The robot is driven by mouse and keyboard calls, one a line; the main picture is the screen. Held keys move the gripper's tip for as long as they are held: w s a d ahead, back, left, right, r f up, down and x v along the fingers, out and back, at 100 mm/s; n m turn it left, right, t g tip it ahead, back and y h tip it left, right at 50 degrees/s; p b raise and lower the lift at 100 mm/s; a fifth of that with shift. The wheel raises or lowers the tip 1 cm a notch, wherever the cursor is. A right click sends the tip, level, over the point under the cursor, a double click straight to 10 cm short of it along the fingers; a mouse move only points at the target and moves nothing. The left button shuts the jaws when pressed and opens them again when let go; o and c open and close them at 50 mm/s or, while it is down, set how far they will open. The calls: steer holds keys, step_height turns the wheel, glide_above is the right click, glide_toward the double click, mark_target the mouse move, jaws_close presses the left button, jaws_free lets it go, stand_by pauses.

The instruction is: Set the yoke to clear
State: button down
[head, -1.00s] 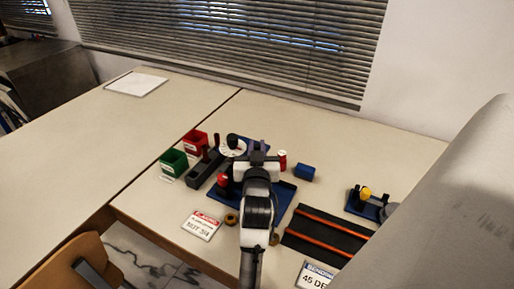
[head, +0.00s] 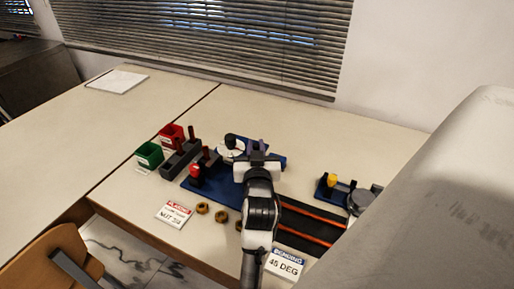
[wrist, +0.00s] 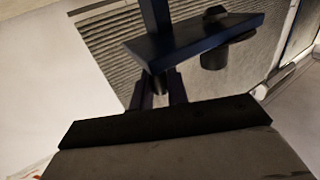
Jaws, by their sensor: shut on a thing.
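My gripper (head: 257,158) is over the back right of a blue base plate (head: 222,193) in the head view. In the wrist view its fingers (wrist: 160,98) are shut at a dark blue piece (wrist: 195,38), a slanted bar with an upright and a dark round stub below. It looks like the yoke, but its full shape is hidden. In the head view my arm and gripper cover most of it. A white dial with a black knob (head: 231,148) stands left of my gripper. A red knob (head: 195,172) is at the plate's left.
Green (head: 150,154) and red (head: 172,136) bins and a grey block with posts (head: 180,157) stand left. Brass nuts (head: 202,208) and an alarm sign (head: 173,214) lie in front. An orange-striped dark mat (head: 305,222) and a yellow-knobbed fixture (head: 330,181) are right.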

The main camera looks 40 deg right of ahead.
steer(key=shift+s+d+f, duration=0.1)
steer(key=shift+s+d, duration=0.05)
steer(key=shift+s, duration=0.1)
steer(key=c, duration=1.5)
jaws_free()
steer(key=shift+s, duration=0.1)
steer(key=shift+o, duration=0.2)
